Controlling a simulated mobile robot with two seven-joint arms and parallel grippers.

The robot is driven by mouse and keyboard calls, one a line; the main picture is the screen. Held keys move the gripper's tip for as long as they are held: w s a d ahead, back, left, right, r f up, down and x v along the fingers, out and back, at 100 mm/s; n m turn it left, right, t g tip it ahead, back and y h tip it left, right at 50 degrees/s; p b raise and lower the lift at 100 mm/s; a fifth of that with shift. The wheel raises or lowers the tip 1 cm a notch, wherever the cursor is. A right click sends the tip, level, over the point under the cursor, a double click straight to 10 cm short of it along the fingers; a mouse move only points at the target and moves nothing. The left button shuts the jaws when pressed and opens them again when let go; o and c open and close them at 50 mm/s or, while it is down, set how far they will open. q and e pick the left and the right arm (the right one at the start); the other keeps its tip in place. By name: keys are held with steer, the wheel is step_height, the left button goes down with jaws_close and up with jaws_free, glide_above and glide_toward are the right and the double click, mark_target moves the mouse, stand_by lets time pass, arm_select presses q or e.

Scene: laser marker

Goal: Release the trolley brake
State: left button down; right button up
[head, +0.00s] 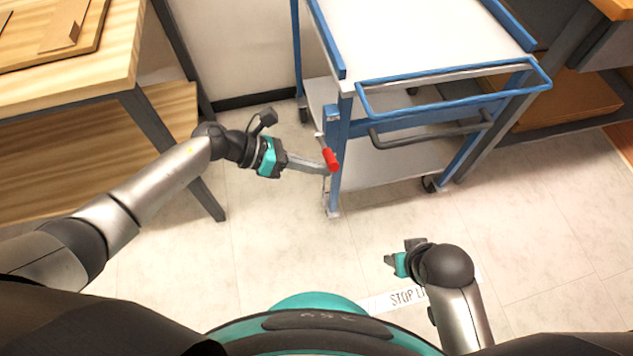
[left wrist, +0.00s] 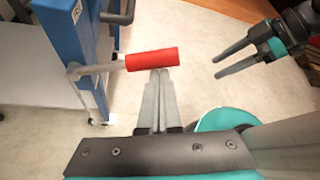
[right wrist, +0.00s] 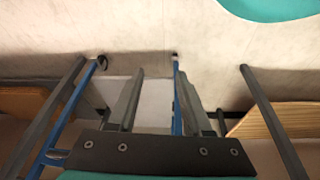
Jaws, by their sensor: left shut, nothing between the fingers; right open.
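The blue-framed trolley (head: 337,165) has a brake lever with a red grip (head: 331,159) on its near left post. In the left wrist view the red grip (left wrist: 152,60) sticks out to the right on a pale metal arm (left wrist: 95,69). My left gripper (head: 322,166) is shut and empty, its fingertips right at the red grip. In the left wrist view its closed fingertips (left wrist: 160,74) sit just under the grip; I cannot tell whether they touch it. My right gripper (right wrist: 157,78) is open and empty, above the floor in front of the trolley.
A wooden workbench (head: 95,60) with a lower shelf stands at the left. Another bench (head: 572,90) stands close to the trolley's right. The trolley's blue push handle (head: 455,88) juts toward me. The floor (head: 260,225) before the trolley is clear, with a white floor label (head: 400,298).

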arm_select(q)
steer(key=shift+w+r, duration=0.1)
steer(key=shift+r, duration=0.05)
arm_select(e)
steer(key=shift+f, duration=0.1)
stand_by(0.3)
steer(key=shift+s+f, duration=0.1)
step_height(320, 180, up, 8)
steer(key=s+f+t+b, duration=0.1)
steer(key=b, duration=0.3)
arm_select(q)
steer(key=s+a+r+p, duration=0.1)
steer(key=s+a+p, duration=0.1)
steer(key=a, duration=0.7)
steer(key=shift+s+p, duration=0.25)
steer(key=shift+p, duration=0.25)
arm_select(e)
steer(key=shift+g, duration=0.3)
step_height(320, 180, down, 5)
steer(key=shift+r, duration=0.2)
